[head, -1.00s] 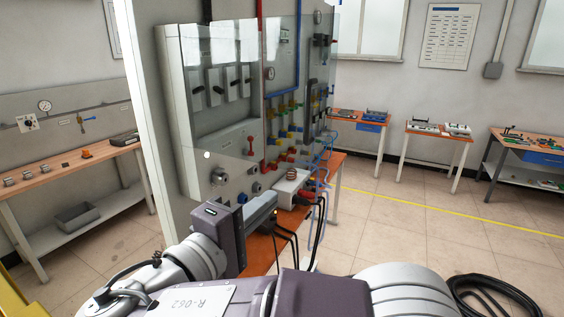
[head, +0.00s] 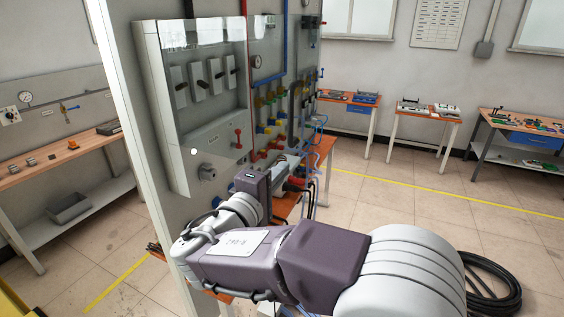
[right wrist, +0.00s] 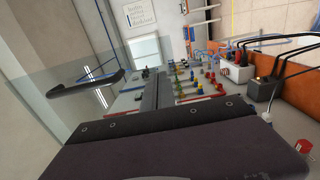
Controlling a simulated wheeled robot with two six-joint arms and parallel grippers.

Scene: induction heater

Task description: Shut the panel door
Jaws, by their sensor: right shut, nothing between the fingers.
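The panel door is a clear pane (head: 205,35) in front of the upper left of the tall grey panel (head: 170,235) in the head view. In the right wrist view the pane (right wrist: 40,110) stands out from the panel at the left, with a black bar handle (right wrist: 88,87) on it. My right gripper (head: 287,163) is low in front of the panel, partly hidden by its own wrist. In the right wrist view its fingers (right wrist: 152,78) are together and empty, right of the handle and apart from it. My left gripper is not in view.
Switches, coloured sockets and gauges cover the panel behind the pane. A bench top (head: 290,205) with cables and a red plug (head: 296,184) is close to my right gripper. Side tables (head: 425,112) stand at the back right. Open floor (head: 400,190) lies to the right.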

